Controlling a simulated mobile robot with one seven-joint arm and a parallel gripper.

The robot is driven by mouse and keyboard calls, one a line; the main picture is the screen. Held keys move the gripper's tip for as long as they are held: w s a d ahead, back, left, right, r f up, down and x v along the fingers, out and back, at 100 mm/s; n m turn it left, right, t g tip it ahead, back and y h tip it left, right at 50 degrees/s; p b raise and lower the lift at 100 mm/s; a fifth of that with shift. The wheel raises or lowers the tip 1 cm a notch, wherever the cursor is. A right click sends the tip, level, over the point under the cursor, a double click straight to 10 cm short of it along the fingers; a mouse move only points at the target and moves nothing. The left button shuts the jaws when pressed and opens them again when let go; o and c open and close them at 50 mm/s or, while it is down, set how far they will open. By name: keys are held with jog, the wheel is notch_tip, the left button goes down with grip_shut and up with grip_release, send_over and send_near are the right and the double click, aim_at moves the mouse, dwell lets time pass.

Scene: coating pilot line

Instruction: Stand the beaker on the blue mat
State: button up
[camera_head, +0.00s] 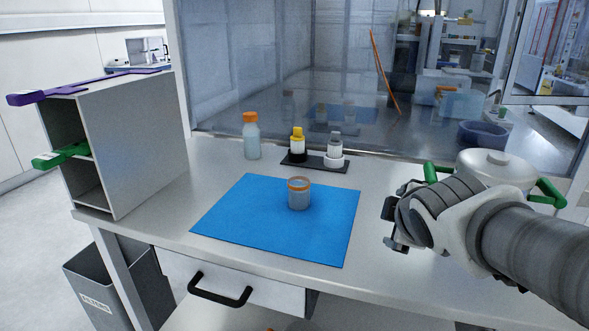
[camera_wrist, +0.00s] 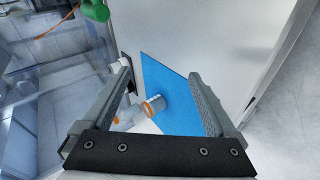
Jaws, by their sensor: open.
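The beaker (camera_head: 299,194), a small clear cup with an orange band at its rim, stands upright on the blue mat (camera_head: 235,221), right of the mat's middle. My gripper (camera_head: 393,224) is open and empty, to the right of the mat and apart from the beaker. In the wrist view the beaker (camera_wrist: 156,105) and part of the mat (camera_wrist: 160,75) show between the open fingers of my gripper (camera_wrist: 159,72), farther off than the fingertips. The wrist view hides part of the mat behind the right finger.
A bottle with an orange cap (camera_head: 251,138) stands behind the mat. Beside it a dark tray (camera_head: 315,163) holds two small bottles. A grey pot with green handles (camera_head: 487,158) is behind my arm. A grey shelf unit (camera_head: 140,145) stands at left, and a glass panel (camera_head: 300,60) closes the back.

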jog(key=s+a+f+m+g+y, duration=0.1)
jog(key=s+a+f+m+g, duration=0.1)
jog(key=s+m, duration=0.4)
jog(key=s+a+f+m+g+y, duration=0.1)
jog(key=s+a+f+m+g, duration=0.1)
jog(key=s+a+m, duration=0.2)
jog(key=s+m, duration=0.3)
jog(key=s, duration=0.1)
jog(key=shift+a+g, duration=0.4)
